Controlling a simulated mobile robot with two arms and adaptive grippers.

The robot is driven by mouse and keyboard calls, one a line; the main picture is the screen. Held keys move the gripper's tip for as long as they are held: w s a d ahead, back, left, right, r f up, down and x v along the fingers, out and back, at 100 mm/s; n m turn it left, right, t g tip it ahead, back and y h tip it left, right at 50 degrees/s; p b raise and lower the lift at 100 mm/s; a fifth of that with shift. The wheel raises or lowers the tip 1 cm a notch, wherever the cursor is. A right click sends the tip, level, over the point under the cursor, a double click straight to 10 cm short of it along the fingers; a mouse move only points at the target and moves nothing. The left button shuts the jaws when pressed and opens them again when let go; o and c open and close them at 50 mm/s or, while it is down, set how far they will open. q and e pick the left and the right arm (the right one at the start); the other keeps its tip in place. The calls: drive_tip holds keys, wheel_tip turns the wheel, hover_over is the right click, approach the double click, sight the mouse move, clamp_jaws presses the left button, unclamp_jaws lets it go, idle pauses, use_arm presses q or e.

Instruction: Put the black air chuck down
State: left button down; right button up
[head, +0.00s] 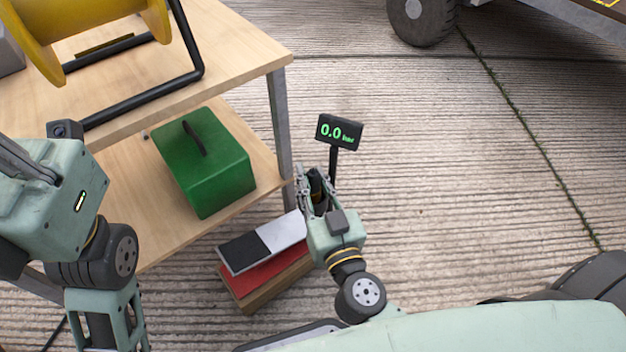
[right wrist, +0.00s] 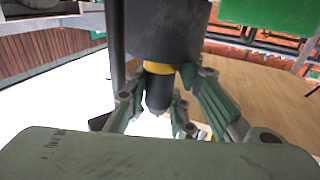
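The black air chuck (head: 317,188) is between the fingers of my right gripper (head: 314,186), beside the table leg. In the right wrist view the chuck (right wrist: 158,92) shows as a dark tapered piece below a yellow band, with a green-grey finger on each side. My right gripper (right wrist: 158,108) looks shut on it. A larger dark block sits above the band. My left gripper (head: 22,165) is at the left edge, its fingers mostly hidden or cut off, so its opening cannot be told.
A wooden two-level table (head: 235,45) bears a yellow reel (head: 95,30) and, below, a green box (head: 205,165). A display reading 0.0 (head: 339,132) stands behind my right gripper. A black-and-white panel (head: 283,233) lies over a red block (head: 265,275). Concrete at right is open.

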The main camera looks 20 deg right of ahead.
drive_tip(key=shift+o, duration=0.8)
drive_tip(key=shift+s+f, duration=0.1)
drive_tip(key=shift+f, duration=0.45)
drive_tip(key=shift+r, duration=0.4)
drive_tip(key=shift+s+a, duration=0.1)
drive_tip(key=shift+s, duration=0.15)
drive_tip(key=s+p, duration=0.1)
drive_tip(key=s, duration=1)
drive_tip(key=shift+r, duration=0.4)
